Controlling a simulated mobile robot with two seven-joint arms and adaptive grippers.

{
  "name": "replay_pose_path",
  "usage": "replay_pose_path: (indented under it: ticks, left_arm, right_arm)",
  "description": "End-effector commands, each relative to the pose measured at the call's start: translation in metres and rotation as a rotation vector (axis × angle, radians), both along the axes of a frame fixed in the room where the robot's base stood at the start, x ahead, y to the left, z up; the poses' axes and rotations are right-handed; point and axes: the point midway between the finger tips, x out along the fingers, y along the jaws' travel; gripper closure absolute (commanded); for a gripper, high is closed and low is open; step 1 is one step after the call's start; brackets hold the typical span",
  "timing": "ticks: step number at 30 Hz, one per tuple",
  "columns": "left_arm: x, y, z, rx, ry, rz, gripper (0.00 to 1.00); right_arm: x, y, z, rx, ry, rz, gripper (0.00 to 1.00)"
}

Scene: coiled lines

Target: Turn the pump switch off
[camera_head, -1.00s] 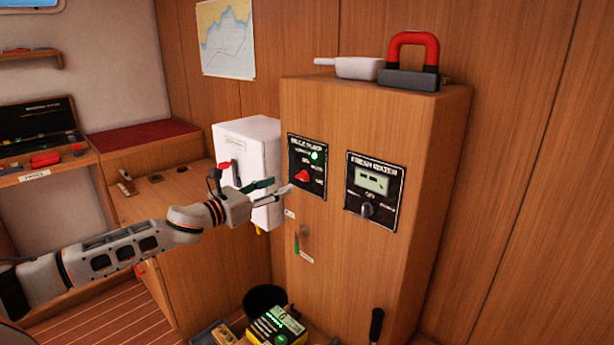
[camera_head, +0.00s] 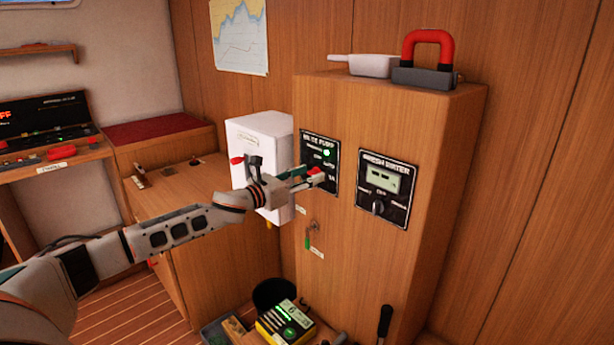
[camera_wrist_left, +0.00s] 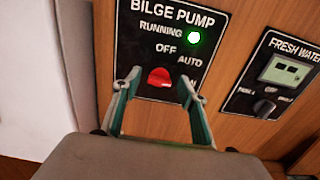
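The bilge pump panel (camera_head: 317,148) is a black plate on the front of the wooden cabinet. It also shows in the left wrist view (camera_wrist_left: 140,60), marked OFF, AUTO and ON, with a lit green running light (camera_wrist_left: 194,38). Its red switch knob (camera_wrist_left: 160,77) sits below the word OFF. My left gripper (camera_head: 317,173) is at this panel and partly hides it in the head view. In the left wrist view its two fingers (camera_wrist_left: 159,83) stand apart, one on each side of the knob, with gaps visible. My right gripper is not in view.
The fresh water panel (camera_head: 387,188), with a display and black knob, is just right of the bilge panel. A white box (camera_head: 258,150) stands left of the cabinet, behind my left wrist. A red-handled object (camera_head: 427,60) lies on the cabinet top.

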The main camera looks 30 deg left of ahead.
Motion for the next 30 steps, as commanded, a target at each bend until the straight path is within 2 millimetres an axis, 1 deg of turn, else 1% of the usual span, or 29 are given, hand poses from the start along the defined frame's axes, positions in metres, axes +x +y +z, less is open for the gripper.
replay_pose_path:
  ticks: [1, 2, 3, 4, 11, 17, 23, 30]
  left_arm:
    - [0.0, 0.0, 0.0, 0.0, 0.0, 0.0, 0.73]
    - [0.0, 0.0, 0.0, 0.0, 0.0, 0.0, 0.8]
    - [0.0, 0.0, 0.0, 0.0, 0.0, 0.0, 0.91]
    - [0.0, 0.0, 0.0, 0.0, 0.0, 0.0, 0.95]
    - [0.0, 0.0, 0.0, -0.006, 0.002, 0.0, 0.95]
    - [0.0, 0.0, 0.001, -0.055, 0.019, 0.0, 0.95]
    - [0.0, 0.001, 0.002, -0.176, 0.061, 0.001, 0.95]
    - [0.0, 0.001, 0.002, -0.382, 0.134, 0.0, 0.95]
  right_arm:
    - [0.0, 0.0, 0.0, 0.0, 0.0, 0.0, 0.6]
    - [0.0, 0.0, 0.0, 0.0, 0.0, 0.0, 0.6]
    - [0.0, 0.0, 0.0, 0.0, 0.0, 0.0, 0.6]
    - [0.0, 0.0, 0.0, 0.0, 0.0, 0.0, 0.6]
    - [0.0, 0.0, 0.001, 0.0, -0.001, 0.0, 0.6]
    - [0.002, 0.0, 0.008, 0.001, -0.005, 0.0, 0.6]
    - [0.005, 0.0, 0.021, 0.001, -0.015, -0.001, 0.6]
    - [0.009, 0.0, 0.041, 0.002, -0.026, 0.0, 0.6]
